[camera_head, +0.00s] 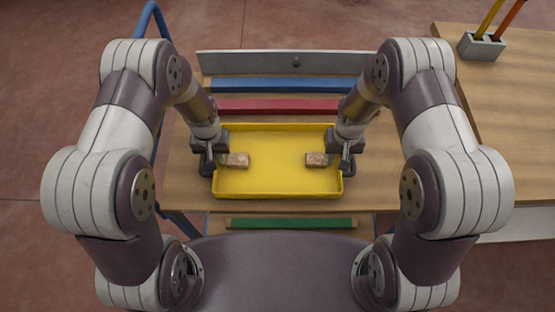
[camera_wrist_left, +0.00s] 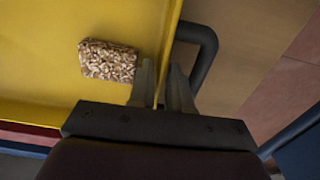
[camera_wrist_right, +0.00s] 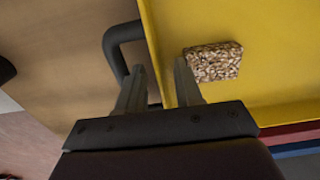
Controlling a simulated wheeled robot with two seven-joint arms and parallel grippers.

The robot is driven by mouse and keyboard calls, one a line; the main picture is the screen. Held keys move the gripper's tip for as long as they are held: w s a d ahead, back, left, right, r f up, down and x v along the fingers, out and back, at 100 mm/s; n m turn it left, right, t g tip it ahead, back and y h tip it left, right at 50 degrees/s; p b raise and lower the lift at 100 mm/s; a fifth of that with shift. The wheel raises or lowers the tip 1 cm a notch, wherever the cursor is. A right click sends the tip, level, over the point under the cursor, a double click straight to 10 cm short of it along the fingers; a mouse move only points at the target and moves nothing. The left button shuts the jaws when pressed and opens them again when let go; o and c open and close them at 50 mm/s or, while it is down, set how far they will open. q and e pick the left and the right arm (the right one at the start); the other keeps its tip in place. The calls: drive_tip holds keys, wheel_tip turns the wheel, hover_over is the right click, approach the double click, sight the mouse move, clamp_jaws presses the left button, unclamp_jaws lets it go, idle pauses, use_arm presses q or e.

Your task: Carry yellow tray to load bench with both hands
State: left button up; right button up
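The yellow tray (camera_head: 276,180) sits level on a wooden bench in the head view. It has a dark loop handle at each short end, seen in the left wrist view (camera_wrist_left: 211,50) and right wrist view (camera_wrist_right: 110,48). My left gripper (camera_head: 212,164) is at the tray's left end; in its wrist view its fingers (camera_wrist_left: 163,82) lie close on both sides of the wall. My right gripper (camera_head: 343,164) is at the right end; its fingers (camera_wrist_right: 160,82) straddle that wall with visible space between them. The outer fingers are beside the handles.
Two speckled blocks, left (camera_head: 236,160) and right (camera_head: 317,159), lie in the tray near its ends. Another wooden table (camera_head: 510,110) on the right bears a grey holder (camera_head: 481,46).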

drive_tip(key=shift+f, duration=0.1)
use_arm(q)
drive_tip(key=c, duration=0.3)
use_arm(e)
drive_tip(key=c, duration=0.3)
use_arm(q)
clamp_jaws()
use_arm(e)
clamp_jaws()
